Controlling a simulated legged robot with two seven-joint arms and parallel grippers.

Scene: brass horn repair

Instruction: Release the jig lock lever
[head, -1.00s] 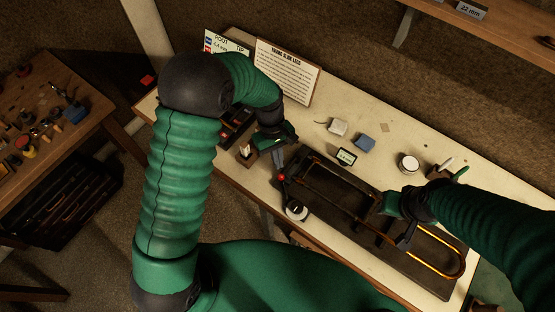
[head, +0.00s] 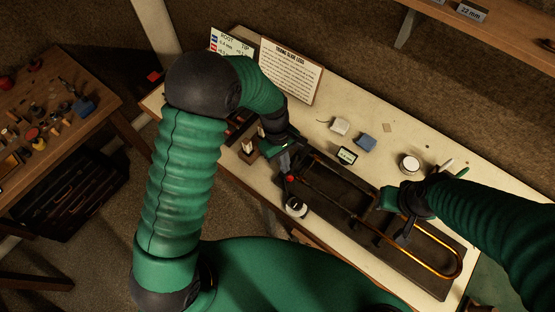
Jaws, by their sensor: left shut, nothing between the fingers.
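The jig (head: 437,281) is a dark tray on the bench holding a long brass slide (head: 447,247). At its left end is the lock lever with a red knob (head: 290,179); the lever runs down from the knob toward a round white-topped part (head: 296,207). My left gripper (head: 285,168) is shut and empty, its fingers pointing down right beside the knob; I cannot tell if they touch it. My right gripper (head: 403,232) is over the slide's right half; its fingers are dark, and whether they grip the slide is unclear.
A small display (head: 347,155), a white block (head: 340,126), a blue block (head: 366,142) and a white jar (head: 409,164) stand behind the jig. A printed sign (head: 290,70) stands at the back left. A wooden side table (head: 95,115) is at far left.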

